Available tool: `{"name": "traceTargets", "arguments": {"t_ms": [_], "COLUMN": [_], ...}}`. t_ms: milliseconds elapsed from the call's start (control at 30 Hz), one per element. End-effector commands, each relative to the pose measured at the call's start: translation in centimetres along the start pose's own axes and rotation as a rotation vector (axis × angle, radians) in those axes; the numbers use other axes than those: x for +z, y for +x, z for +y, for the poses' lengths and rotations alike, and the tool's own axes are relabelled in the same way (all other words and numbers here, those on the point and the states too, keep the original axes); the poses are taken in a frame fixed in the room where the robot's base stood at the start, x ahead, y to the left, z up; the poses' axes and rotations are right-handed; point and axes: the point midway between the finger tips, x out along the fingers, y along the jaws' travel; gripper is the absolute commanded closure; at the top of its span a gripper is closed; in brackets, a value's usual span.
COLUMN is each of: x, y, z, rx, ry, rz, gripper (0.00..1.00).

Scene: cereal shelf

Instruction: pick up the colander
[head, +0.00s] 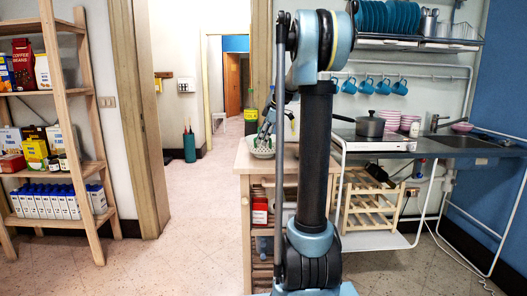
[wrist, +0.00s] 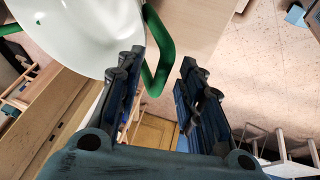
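The colander (head: 262,153) is a white bowl with green handles, standing on the light wooden counter (head: 252,166) in the head view. In the wrist view the colander (wrist: 75,28) fills the upper left, with small holes in its wall. Its green handle (wrist: 162,50) shows between my two fingertips, nearer the left finger. My gripper (wrist: 163,60) is open, its fingers apart with a clear gap at the right of the handle. In the head view my gripper (head: 272,122) is just above the colander, partly hidden by my arm.
A stove with a grey pot (head: 370,124) and a sink lie to the right. Shelves of boxes (head: 40,150) stand at the far left. The floor between the shelves and the counter is clear.

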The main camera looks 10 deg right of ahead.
Motion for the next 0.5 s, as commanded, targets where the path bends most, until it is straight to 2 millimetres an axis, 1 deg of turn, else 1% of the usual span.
{"name": "traceTargets", "arguments": {"t_ms": [100, 133, 167, 200, 267, 300, 500], "x": [0.00, 0.00, 0.00, 0.00, 0.00, 0.00, -0.01], "y": [-0.02, -0.02, -0.03, -0.03, -0.04, -0.04, -0.07], "z": [0.01, 0.01, 0.01, 0.01, 0.01, 0.01, 0.02], "rx": [0.000, 0.000, 0.000, 0.000, 0.000, 0.000, 0.000], "ry": [0.000, 0.000, 0.000, 0.000, 0.000, 0.000, 0.000], "rz": [0.000, 0.000, 0.000, 0.000, 0.000, 0.000, 0.000], "gripper": [0.65, 0.68, 0.74, 0.83, 0.97, 1.00, 1.00]}}
